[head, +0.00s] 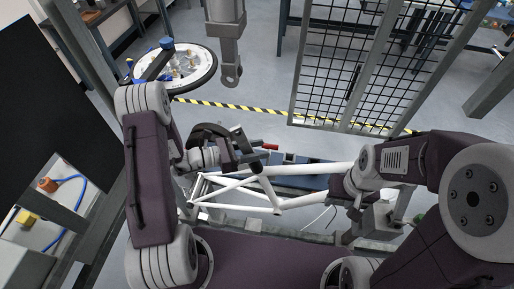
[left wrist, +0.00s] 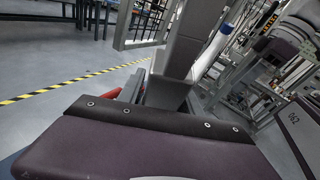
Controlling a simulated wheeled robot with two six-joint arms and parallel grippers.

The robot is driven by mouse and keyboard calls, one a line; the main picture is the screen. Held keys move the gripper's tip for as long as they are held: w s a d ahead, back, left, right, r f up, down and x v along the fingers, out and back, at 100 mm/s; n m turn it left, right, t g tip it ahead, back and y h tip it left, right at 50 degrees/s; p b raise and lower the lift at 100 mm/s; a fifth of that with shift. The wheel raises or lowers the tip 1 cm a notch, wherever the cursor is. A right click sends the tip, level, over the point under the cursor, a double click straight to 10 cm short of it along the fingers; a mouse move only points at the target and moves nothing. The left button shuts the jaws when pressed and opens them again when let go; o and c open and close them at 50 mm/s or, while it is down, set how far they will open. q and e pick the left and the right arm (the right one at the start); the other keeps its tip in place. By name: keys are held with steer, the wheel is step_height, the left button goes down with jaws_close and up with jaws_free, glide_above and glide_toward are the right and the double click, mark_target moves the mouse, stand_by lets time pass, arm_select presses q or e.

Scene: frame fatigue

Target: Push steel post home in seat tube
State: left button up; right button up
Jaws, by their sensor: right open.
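A white bicycle frame (head: 235,207) lies across the test bench in the head view, its tubes running left to right. Its short white seat tube (head: 269,191) slants up near the middle. A small grey end (head: 256,166) shows at the tube's top, below my left gripper; I cannot tell whether this is the steel post. My left gripper (head: 249,152) is just above that end; whether its jaws hold anything is hidden. My right gripper (head: 357,222) is open near the right end of the frame, partly covered by its own wrist.
A grey actuator (head: 230,60) hangs above and behind the frame. A mesh guard (head: 355,65) stands at the back right. A round white tray (head: 178,70) with small parts stands at the back left. Yellow-black tape (head: 235,107) crosses the open floor.

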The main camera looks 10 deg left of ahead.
arm_select(q)
steer(key=shift+o, duration=0.7)
steer(key=shift+d, duration=0.1)
steer(key=shift+s+a, duration=0.1)
steer(key=shift+a, duration=0.2)
steer(key=b+v, duration=0.1)
steer(key=v, duration=0.7)
steer(key=shift+a+b, duration=0.2)
steer(key=shift+b, duration=0.1)
steer(key=shift+s+r, duration=0.1)
